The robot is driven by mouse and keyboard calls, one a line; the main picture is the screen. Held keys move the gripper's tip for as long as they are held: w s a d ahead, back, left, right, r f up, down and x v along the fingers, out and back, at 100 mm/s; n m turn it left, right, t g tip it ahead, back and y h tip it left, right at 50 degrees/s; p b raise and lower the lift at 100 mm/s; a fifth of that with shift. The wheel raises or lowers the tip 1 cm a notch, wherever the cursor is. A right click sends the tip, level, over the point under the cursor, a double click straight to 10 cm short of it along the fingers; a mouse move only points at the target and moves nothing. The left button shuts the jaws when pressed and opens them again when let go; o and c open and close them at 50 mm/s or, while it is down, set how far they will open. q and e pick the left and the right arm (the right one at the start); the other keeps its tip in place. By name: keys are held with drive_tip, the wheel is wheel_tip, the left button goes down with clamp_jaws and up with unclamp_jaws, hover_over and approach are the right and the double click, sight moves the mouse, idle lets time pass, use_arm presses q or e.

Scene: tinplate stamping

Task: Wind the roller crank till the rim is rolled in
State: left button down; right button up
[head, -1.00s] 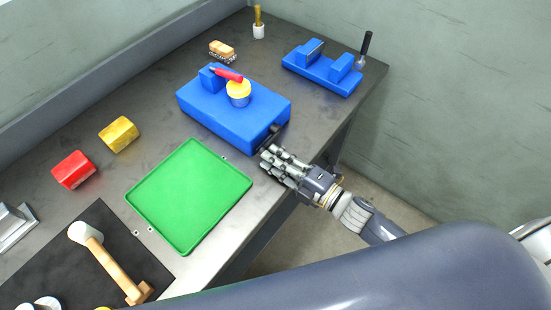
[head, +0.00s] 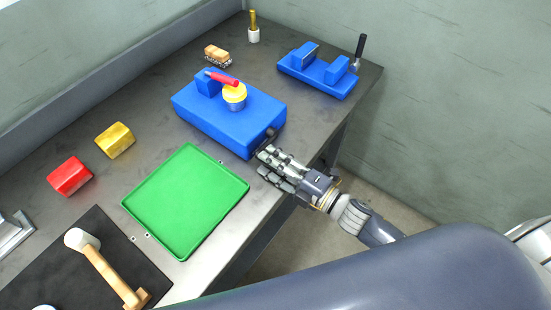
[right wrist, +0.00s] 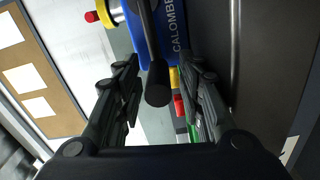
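The blue roller machine (head: 222,122) stands on the bench with a yellow-topped tin (head: 235,94) on it. A red-handled part (head: 222,79) reaches over to the tin. The dark crank (head: 270,135) is at the machine's right end, partly hidden by my right gripper (head: 264,162). In the right wrist view, the black crank handle (right wrist: 158,85) lies between the two open fingers of my right gripper (right wrist: 160,95), with a gap on both sides. The blue machine side (right wrist: 176,35) shows behind it. My left gripper is not in view.
A green tray (head: 185,200) lies close in front of the machine. Red (head: 69,176) and yellow (head: 115,140) blocks stand left, a mallet (head: 105,270) on a dark mat. A second blue fixture (head: 320,75), a brush (head: 217,56) and a small pot (head: 253,34) stand behind.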

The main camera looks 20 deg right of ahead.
drive_tip(key=shift+f, duration=0.2)
